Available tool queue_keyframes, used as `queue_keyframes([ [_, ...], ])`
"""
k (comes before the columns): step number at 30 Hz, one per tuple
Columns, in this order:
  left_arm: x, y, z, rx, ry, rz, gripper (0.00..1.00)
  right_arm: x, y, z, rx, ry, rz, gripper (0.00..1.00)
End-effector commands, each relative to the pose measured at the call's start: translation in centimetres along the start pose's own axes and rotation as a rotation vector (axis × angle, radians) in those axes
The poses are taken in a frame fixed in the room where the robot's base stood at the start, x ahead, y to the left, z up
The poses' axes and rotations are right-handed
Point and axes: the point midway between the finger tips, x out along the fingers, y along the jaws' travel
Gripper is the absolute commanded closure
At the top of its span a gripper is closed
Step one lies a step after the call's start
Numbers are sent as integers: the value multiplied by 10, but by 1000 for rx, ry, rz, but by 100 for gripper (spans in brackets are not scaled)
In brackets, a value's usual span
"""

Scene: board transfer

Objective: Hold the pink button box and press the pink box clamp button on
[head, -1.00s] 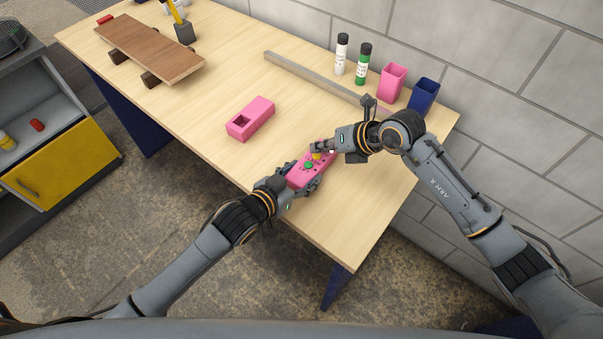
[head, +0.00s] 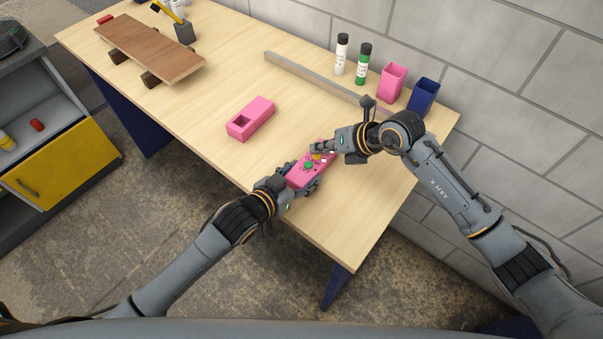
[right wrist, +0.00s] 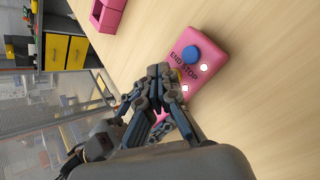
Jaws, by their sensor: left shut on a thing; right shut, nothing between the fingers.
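The pink button box (head: 299,180) is tilted near the table's front edge, held in my left gripper (head: 301,184), which is shut on it. A green button (head: 308,166) shows on its face, with a yellow button (head: 317,157) farther up. My right gripper (head: 320,148) is shut and empty, its fingertips at the upper end of the box. In the right wrist view the box (right wrist: 212,45) shows a blue button (right wrist: 192,54), "END STOP" lettering and white lights. The right fingertips (right wrist: 166,72) cover part of its face there; whether they touch a button I cannot tell.
A pink block with a square opening (head: 258,115) lies on the table (head: 215,100) to the left. A grey bar (head: 310,75), two bottles, a pink cup (head: 391,82) and a blue cup (head: 423,97) stand behind. A wooden board (head: 150,48) rests at the far left.

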Motion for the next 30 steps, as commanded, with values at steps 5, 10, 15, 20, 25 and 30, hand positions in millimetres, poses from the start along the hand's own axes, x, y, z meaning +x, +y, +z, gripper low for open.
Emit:
queue_keyframes([
  [5, 0, 0, 2, 0, -5, 0, 84, -7, 5, 5, 0, -1, 0, 100],
  [10, 0, 0, 2, 0, -4, 0, 84, -8, 6, 6, 1, -1, -1, 100],
  [15, 0, 0, 2, 0, -4, 0, 84, -9, 6, 7, 0, -1, 0, 100],
  [20, 0, 0, 2, 0, -4, 0, 84, -18, 12, 13, -3, -3, 0, 100],
  [25, 0, 0, 2, 0, -4, 0, 84, -30, 21, 22, -3, -3, -1, 100],
  [30, 0, 0, 2, 0, -4, 0, 84, -41, 30, 31, -2, -3, 0, 100],
])
